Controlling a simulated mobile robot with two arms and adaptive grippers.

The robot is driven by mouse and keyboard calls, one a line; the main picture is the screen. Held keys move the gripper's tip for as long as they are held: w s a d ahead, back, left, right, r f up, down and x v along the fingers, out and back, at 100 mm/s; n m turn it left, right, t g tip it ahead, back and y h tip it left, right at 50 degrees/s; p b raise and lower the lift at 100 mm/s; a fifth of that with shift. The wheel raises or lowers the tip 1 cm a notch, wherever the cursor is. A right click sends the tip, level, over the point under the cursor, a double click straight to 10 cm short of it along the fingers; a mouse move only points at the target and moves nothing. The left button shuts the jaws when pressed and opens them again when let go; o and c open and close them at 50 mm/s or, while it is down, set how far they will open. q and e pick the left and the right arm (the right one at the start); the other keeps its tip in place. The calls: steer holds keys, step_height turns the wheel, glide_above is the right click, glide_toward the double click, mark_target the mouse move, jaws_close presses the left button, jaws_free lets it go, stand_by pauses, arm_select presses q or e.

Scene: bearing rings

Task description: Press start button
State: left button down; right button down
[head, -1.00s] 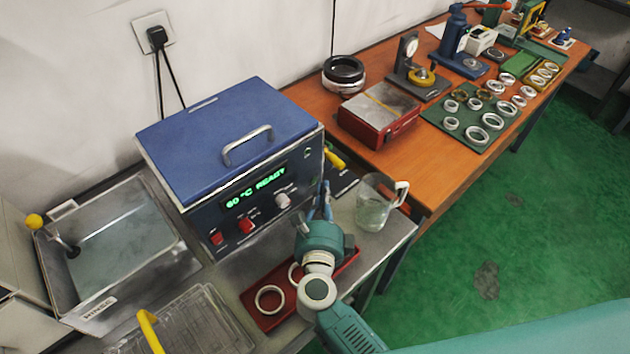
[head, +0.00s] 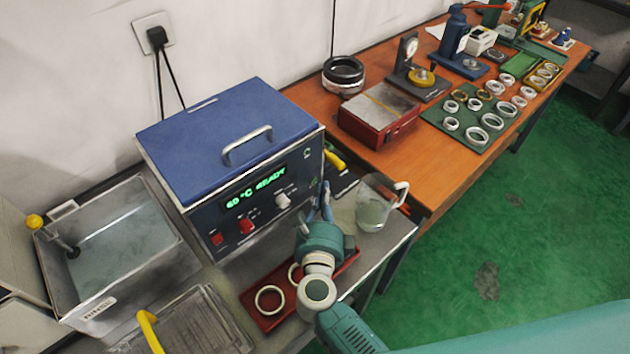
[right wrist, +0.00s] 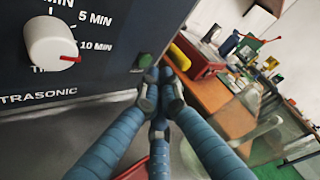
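The blue ultrasonic cleaner (head: 232,150) stands on the steel bench with its lid down, and its green display (head: 256,187) reads "60 °C READY". In the right wrist view, a green button (right wrist: 145,61) sits low on the panel, right of the white timer knob (right wrist: 52,43). My right gripper (head: 326,190) is at the panel's right end. In the right wrist view its blue fingers (right wrist: 159,86) come together, empty, with the tips just below and right of the button. I cannot tell whether they touch it. My left gripper is out of view.
A glass beaker (head: 373,212) stands close to the right of my right gripper. A red tray (head: 262,319) with pale rings lies below it. A rinse basin (head: 95,300) and a wire basket with a yellow handle (head: 150,331) are at left. The wooden table (head: 400,160) holds more rings.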

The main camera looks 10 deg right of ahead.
steer(key=shift+w+a, duration=0.1)
steer(key=shift+w, duration=0.05)
steer(key=shift+w+a, duration=0.2)
steer(key=shift+w, duration=0.05)
steer(key=shift+w, duration=0.1)
stand_by(0.7)
steer(key=shift+s+d, duration=0.3)
steer(key=shift+s, duration=0.2)
steer(key=shift+s+d+p, duration=0.3)
steer(key=shift+s+p, duration=0.15)
steer(key=shift+s+d+p, duration=0.15)
steer(key=shift+s+d, duration=0.3)
steer(key=shift+s, duration=0.25)
steer(key=shift+s+d+p, duration=0.2)
steer(key=shift+s+d, duration=0.25)
steer(key=shift+s, duration=0.25)
steer(key=shift+s+d+p, duration=0.15)
steer(key=shift+s+d, duration=0.3)
steer(key=shift+s, duration=0.25)
